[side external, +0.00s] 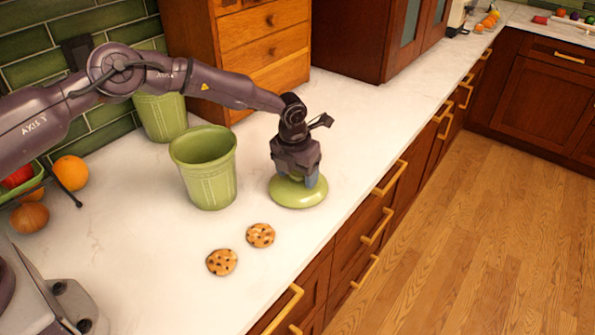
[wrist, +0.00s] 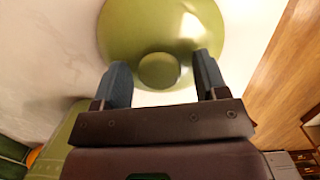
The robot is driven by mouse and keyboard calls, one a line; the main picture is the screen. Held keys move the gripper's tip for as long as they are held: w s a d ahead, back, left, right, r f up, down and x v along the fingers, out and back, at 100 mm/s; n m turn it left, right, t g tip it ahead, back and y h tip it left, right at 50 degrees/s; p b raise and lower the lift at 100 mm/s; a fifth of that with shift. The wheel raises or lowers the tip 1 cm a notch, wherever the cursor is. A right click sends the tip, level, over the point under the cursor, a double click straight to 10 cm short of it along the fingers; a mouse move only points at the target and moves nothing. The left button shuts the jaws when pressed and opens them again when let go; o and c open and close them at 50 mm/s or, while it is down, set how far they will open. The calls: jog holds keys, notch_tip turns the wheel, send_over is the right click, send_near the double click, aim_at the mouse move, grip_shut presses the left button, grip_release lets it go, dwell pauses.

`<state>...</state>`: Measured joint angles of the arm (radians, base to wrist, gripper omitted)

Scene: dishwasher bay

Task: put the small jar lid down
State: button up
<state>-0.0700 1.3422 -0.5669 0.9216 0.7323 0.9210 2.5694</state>
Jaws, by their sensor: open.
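The small jar lid (side external: 298,193) is a round, glossy green disc with a knob. It lies on the white counter, near the front edge, to the right of an open green jar (side external: 205,167). My gripper (side external: 305,182) points down over the lid. In the wrist view the lid (wrist: 135,30) fills the top middle, and its round knob (wrist: 159,70) sits between the two fingers of my gripper (wrist: 161,82). The fingers are open, with a gap on each side of the knob. The lid's underside is hidden.
Two cookies (side external: 222,262) (side external: 261,235) lie in front of the jar. Another green jar (side external: 161,115) stands behind by the tiled wall. An orange (side external: 70,172) and an onion (side external: 30,217) are at the left. Wooden drawers (side external: 262,45) stand behind. The counter right of the lid is clear.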

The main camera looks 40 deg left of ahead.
jog(key=s+a+r+n+t+y, duration=0.1)
jog(key=s+r+n, duration=0.25)
jog(key=r, duration=0.85)
jog(key=s+r+n, duration=0.3)
jog(key=s+r, duration=0.1)
jog(key=r, duration=0.7)
jog(key=s+a+r+n+t, duration=0.1)
jog(key=s+a+r+n, duration=0.1)
jog(key=s+r+n, duration=0.35)
jog(key=s+a+r+n, duration=0.2)
jog(key=s+a+n, duration=0.1)
jog(key=s+n, duration=0.45)
jog(key=s+a+r+n+t, duration=0.1)
jog(key=s+a+r+n, duration=0.1)
jog(key=s+r+n, duration=0.35)
jog(key=s+a+f+n+t+h, duration=0.1)
jog(key=s+f+n, duration=0.3)
jog(key=s+n, duration=0.6)
jog(key=shift+s+a, duration=0.25)
jog(key=shift+s, duration=0.3)
